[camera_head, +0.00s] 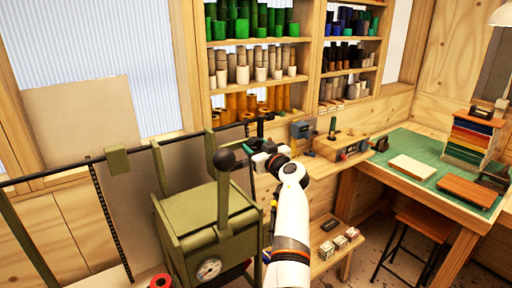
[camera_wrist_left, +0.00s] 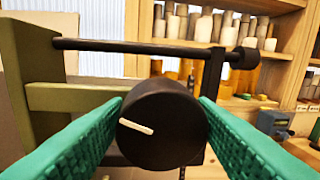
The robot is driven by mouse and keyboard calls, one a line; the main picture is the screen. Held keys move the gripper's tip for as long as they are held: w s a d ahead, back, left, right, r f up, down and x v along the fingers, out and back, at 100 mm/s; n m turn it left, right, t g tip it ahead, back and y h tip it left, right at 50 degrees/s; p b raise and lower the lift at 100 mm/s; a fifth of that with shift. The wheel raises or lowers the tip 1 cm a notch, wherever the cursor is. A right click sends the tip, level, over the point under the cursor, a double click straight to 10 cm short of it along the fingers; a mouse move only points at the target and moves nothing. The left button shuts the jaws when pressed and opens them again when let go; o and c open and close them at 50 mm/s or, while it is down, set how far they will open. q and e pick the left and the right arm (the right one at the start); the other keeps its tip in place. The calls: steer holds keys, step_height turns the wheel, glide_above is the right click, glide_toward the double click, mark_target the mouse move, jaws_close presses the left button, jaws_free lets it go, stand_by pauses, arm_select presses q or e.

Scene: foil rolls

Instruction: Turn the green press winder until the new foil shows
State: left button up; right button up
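The green press (camera_head: 205,225) stands at the lower middle in the head view, with a black ball lever (camera_head: 224,160) and a round dial on its front. In the left wrist view, the winder knob (camera_wrist_left: 162,125) is a black disc with a short white mark, slightly tilted from level. My left gripper (camera_head: 262,158) is beside the press's upper right. Its green fingers (camera_wrist_left: 162,112) sit on both sides of the knob, seemingly touching its rim. The knob is not clear in the head view. I cannot make out the foil. My right gripper is out of view.
A black rod (camera_wrist_left: 140,47) runs above the knob. Shelves with several coloured foil rolls (camera_head: 245,65) stand behind. A low bench (camera_head: 325,262) with small blocks and a green-topped table (camera_head: 405,150) are to the right. A red roll (camera_head: 160,282) shows at the bottom edge.

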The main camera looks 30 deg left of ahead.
arm_select(q)
steer(key=c, duration=0.5)
